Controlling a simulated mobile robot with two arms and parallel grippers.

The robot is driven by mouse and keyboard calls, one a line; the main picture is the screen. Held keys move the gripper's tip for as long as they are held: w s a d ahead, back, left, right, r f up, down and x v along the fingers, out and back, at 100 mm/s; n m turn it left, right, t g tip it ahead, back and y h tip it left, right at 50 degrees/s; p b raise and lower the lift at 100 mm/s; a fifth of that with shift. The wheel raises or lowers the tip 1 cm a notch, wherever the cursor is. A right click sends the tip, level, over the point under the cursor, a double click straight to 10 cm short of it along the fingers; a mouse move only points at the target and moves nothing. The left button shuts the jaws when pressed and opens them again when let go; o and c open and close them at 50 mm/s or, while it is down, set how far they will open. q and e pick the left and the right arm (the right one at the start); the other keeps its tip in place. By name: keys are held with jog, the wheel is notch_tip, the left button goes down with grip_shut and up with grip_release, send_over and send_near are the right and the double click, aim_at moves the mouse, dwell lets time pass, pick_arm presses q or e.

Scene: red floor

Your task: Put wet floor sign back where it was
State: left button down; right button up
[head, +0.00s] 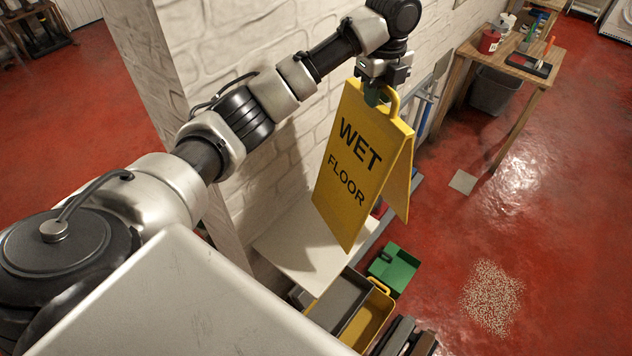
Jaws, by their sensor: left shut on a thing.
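The yellow wet floor sign (350,165) hangs in the middle of the head view, with black "WET FLOOR" lettering on its front panel. Its two panels stand a little apart at the bottom. My left gripper (376,92) is shut on the sign at its top, by the yellow handle. The sign appears to be held up over a pale flat board or shelf (290,253) beside the white brick wall. The gap between the sign's lower edge and that surface is hard to judge. My right gripper is not in view.
Below the sign are a grey and yellow bin (368,325), a green container (394,268) and dark items (405,340). A wooden table (545,75) with a red container (489,41) stands at the back right. A speckled patch (491,298) lies on the open red floor.

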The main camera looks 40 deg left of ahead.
pick_arm(q)
jog(key=shift+w+a+r, duration=0.1)
jog(key=shift+w+r, duration=0.1)
jog(key=shift+a, duration=0.15)
jog(key=s+a+f+p, duration=0.5)
jog(key=s+a+f, duration=0.3)
jog(key=f, duration=0.2)
jog(key=shift+f, duration=0.4)
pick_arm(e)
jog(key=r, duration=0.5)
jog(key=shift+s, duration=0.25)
pick_arm(q)
jog(key=shift+s+f, duration=0.1)
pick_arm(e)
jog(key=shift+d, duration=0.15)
pick_arm(q)
jog(key=c, duration=0.9)
grip_release()
jog(key=shift+c, duration=0.2)
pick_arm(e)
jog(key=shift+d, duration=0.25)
